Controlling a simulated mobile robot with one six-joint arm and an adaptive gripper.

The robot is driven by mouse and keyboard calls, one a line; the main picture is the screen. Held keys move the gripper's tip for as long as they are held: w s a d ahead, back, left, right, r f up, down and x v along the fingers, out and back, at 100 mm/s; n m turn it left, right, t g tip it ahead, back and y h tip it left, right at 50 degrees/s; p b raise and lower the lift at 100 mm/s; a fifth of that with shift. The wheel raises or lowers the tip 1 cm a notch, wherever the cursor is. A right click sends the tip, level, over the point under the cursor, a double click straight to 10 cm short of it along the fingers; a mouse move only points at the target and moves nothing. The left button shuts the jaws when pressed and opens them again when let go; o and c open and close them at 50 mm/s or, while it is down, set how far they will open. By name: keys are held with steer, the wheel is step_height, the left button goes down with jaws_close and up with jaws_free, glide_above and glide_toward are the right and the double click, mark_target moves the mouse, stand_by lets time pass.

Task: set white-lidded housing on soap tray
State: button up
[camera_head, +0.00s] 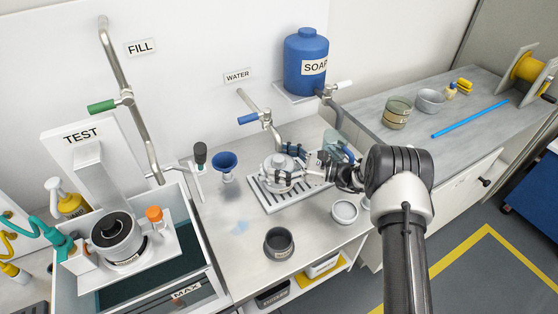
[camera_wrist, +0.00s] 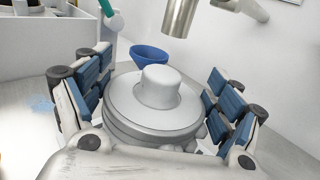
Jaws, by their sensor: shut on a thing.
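The white-lidded housing (camera_head: 278,170) is a round pale body with a raised round knob on its lid. My gripper (camera_head: 296,167) is shut around it from the right. In the wrist view the housing (camera_wrist: 157,108) sits upright between the blue-padded fingers (camera_wrist: 160,85). The slotted metal tray (camera_head: 264,199) lies on the counter below the water and soap taps. The housing is over the left part of this tray. I cannot tell whether it touches the slats. My gripper and arm hide the tray's right part.
The blue soap tank (camera_head: 306,62) and its tap stand behind my gripper. The water tap (camera_head: 268,125) is just above and behind the housing. A blue funnel (camera_head: 224,163) is to the left. A dark cup (camera_head: 279,243) and a pale round dish (camera_head: 344,212) stand in front.

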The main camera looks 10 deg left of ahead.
steer(key=shift+f, duration=0.1)
steer(key=o, duration=1.7)
steer(key=shift+o, duration=1.2)
steer(key=shift+f, duration=0.15)
